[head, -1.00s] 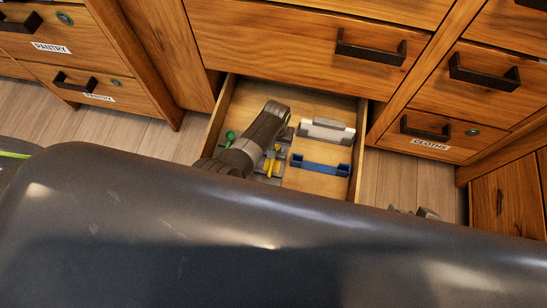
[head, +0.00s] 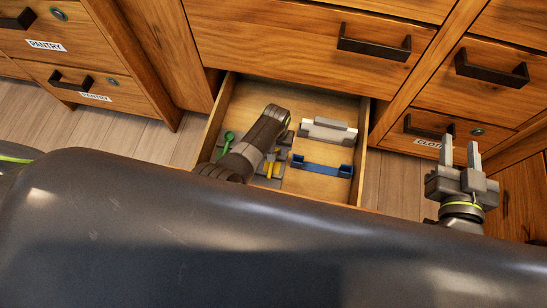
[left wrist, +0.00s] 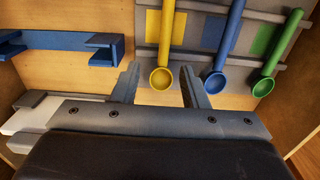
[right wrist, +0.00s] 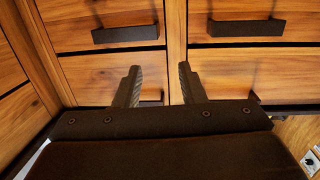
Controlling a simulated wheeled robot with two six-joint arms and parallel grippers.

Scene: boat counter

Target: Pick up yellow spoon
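The yellow spoon (left wrist: 167,40) lies in a grey rack inside the open drawer, its bowl toward my left gripper (left wrist: 159,75). In the left wrist view that gripper is open, with one finger on each side of the yellow spoon's bowl; I cannot tell whether they touch it. In the head view my left arm covers part of the rack, and a bit of the yellow spoon (head: 269,168) shows beside it. My right gripper (head: 460,148) is open and empty, raised to the right of the drawer; its fingers also show apart in the right wrist view (right wrist: 160,80).
A blue spoon (left wrist: 229,35) and a green spoon (left wrist: 280,45) lie beside the yellow one. The drawer also holds a blue holder (head: 322,166) and a white-grey block (head: 328,131). The drawer walls (head: 359,150) enclose my left gripper. Closed cabinet drawers stand behind.

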